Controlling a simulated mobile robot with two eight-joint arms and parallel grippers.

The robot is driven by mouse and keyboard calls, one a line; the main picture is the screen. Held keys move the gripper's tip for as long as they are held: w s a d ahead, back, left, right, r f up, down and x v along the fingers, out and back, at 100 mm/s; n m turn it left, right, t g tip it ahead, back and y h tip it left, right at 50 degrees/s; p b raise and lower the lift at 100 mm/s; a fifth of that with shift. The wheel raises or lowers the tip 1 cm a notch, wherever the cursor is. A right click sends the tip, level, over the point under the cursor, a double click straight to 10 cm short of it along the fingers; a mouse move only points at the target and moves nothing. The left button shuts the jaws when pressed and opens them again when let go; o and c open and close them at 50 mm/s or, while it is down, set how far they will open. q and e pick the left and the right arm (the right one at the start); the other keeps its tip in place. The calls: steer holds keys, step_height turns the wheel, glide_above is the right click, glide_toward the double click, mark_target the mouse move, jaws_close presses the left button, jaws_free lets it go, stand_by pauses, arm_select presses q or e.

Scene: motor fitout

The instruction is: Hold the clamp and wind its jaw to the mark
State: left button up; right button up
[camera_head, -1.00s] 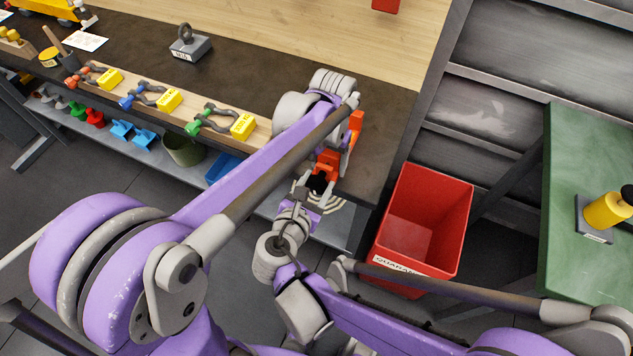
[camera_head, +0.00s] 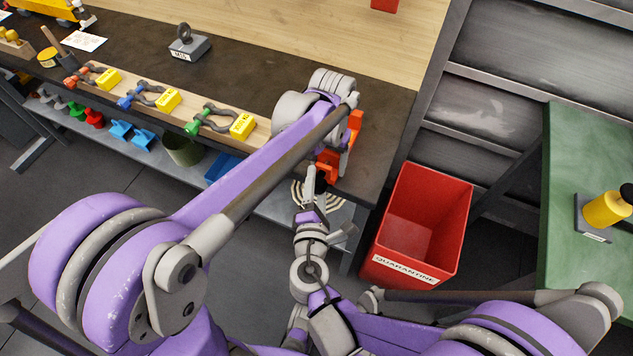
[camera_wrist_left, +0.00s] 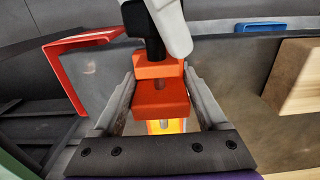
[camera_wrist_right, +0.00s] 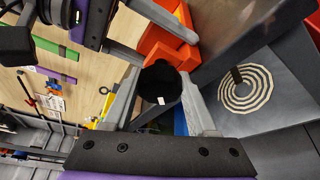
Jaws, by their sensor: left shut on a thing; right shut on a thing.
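The orange clamp (camera_head: 328,170) is at the front edge of the bench, partly hidden by my left arm. My left gripper (camera_wrist_left: 160,105) is shut on its orange body (camera_wrist_left: 160,97). A second orange block (camera_wrist_left: 157,67) sits just beyond it, with a narrow gap between the two and a bright yellow patch below. My right gripper (camera_wrist_right: 163,100) is shut on the clamp's black handle (camera_wrist_right: 160,80), which carries a small white tick. The handle also shows in the left wrist view (camera_wrist_left: 139,28), beside a pale right finger. I cannot clearly make out the jaw's mark.
A red quarantine bin (camera_head: 417,230) stands right of the bench (camera_head: 385,110), close to my right arm. A wooden rack (camera_head: 157,103) with shackles and yellow tags lies left of the clamp. A green table (camera_head: 590,150) is at far right.

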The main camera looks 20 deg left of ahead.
steer(key=m+t+y, duration=0.1)
steer(key=m, duration=0.3)
steer(key=shift+t, duration=0.4)
steer(key=shift+m, duration=0.4)
steer(key=o, duration=1.4)
steer(key=shift+c, duration=0.2)
